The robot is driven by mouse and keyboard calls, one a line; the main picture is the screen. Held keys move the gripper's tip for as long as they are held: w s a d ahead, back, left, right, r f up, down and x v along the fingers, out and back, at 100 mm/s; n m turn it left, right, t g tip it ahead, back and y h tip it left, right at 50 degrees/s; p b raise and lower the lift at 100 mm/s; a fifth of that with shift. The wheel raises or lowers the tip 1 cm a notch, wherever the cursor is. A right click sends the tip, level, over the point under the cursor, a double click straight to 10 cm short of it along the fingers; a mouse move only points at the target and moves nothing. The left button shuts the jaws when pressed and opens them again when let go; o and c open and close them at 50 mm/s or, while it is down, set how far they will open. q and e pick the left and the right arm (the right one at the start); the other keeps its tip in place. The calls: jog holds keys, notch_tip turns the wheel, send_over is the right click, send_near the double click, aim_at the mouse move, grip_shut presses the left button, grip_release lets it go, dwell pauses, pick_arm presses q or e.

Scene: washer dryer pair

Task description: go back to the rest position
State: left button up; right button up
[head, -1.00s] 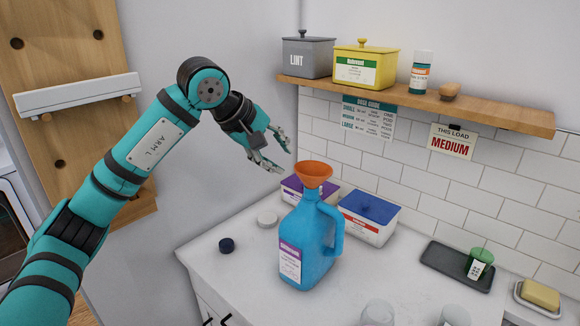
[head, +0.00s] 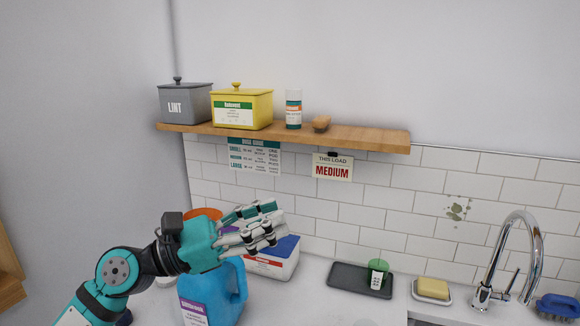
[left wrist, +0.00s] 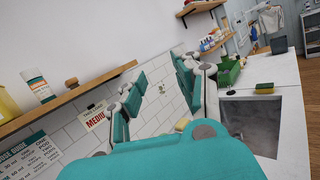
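My left gripper (head: 272,222) is in the lower left of the head view, fingers pointing right. It is in front of and above the blue jug (head: 228,295) and hides much of the orange funnel (head: 203,214). In the left wrist view the two teal-padded fingers (left wrist: 160,80) stand apart with nothing between them, so it is open and empty. The jug stands on the white counter (head: 320,308). My right gripper is in no view.
A wooden shelf (head: 300,133) above holds a grey LINT bin (head: 186,103), a yellow box (head: 241,109) and a bottle (head: 293,110). A blue-lidded tub (head: 275,263) is behind my fingers. A tray with a green cup (head: 378,272), soap (head: 433,288) and a faucet (head: 515,255) are right.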

pick_arm(q)
jog(key=w+a+f+n+t+y, duration=0.2)
jog(key=a+f+n+t+y, duration=0.35)
jog(key=n, duration=1.05)
jog(key=w+a+f+n+t+y, duration=0.1)
jog(key=a+f+n+t+y, duration=0.2)
jog(key=a+n+t+y, duration=0.9)
jog(key=s+f+n+g+y, duration=0.2)
jog(key=f+n+g, duration=0.2)
jog(key=f+n, duration=0.4)
jog(key=s+f+n+g+y, duration=0.2)
jog(key=s+f+n+g, duration=0.15)
jog(key=f+n, duration=0.45)
jog(key=s+f+n+g+h, duration=0.2)
jog(key=s+f+n+g, duration=0.4)
jog(key=s+f+g, duration=1.15)
jog(key=s+f+t+b, duration=0.15)
jog(key=s+f, duration=0.25)
jog(key=f, duration=1.1)
jog(key=s+f+t, duration=0.2)
jog(key=s+f, duration=0.1)
jog(key=f, duration=1.3)
jog(key=s+a+f+g, duration=0.1)
jog(key=s+a+f, duration=0.1)
jog(key=s+f, duration=1.2)
jog(key=shift+s+a+f, duration=0.15)
jog(key=shift+s+f, duration=0.25)
jog(key=shift+s, duration=0.7)
